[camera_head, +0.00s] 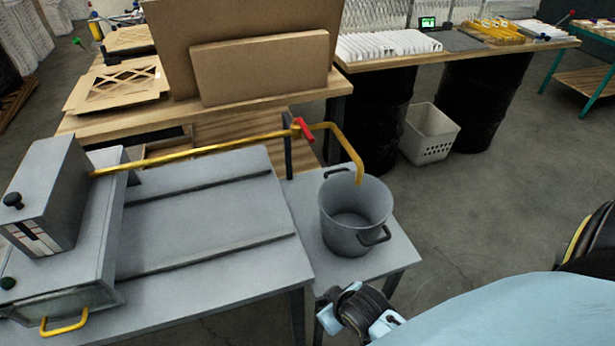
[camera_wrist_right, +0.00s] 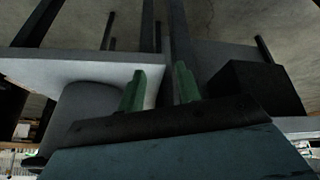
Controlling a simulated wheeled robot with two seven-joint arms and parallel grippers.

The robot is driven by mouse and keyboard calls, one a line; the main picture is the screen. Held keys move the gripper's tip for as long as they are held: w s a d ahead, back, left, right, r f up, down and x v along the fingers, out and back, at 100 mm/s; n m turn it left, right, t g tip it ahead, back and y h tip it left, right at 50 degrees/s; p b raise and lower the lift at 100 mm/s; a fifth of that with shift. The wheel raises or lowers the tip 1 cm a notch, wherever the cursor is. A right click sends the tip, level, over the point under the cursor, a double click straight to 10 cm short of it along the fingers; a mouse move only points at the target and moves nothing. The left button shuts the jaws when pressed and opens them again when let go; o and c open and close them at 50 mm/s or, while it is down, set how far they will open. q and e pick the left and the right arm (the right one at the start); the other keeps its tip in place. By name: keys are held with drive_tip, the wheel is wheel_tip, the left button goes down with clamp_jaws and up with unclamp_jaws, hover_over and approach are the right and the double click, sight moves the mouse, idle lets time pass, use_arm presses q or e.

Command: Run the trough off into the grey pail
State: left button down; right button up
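The grey pail (camera_head: 347,240) stands upright on a small grey stand (camera_head: 300,200), its dark handles at the sides. Its grey inside shows no clear liquid. A yellow pipe (camera_head: 200,150) runs from the grey machine (camera_head: 60,195) at left, which may be the trough, and bends down over the pail's mouth. A red valve handle (camera_head: 303,129) sits on the pipe, slanted across it. No stream shows at the spout. My right wrist is low in front of the stand in the head view. In the right wrist view my right gripper (camera_wrist_right: 160,88) has its green fingers apart and empty.
Cardboard sheets (camera_head: 260,68) stand on a wooden bench behind the pipe. A white basket (camera_head: 430,133) and black drums (camera_head: 487,98) stand behind the pail. The floor right of the stand is clear. Stand edges and legs are close to my right gripper.

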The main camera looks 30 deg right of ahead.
wheel_tip(320, 180, up, 6)
drive_tip(key=w+r, duration=0.1)
drive_tip(key=m+t+h+p, duration=0.2)
drive_tip(key=t+h, duration=0.2)
drive_tip(key=t, duration=0.8)
approach(300, 120)
drive_tip(key=x, duration=0.5)
drive_tip(key=shift+d+f, duration=0.15)
drive_tip(key=shift+f, duration=0.05)
drive_tip(key=shift+c, duration=0.4)
clamp_jaws()
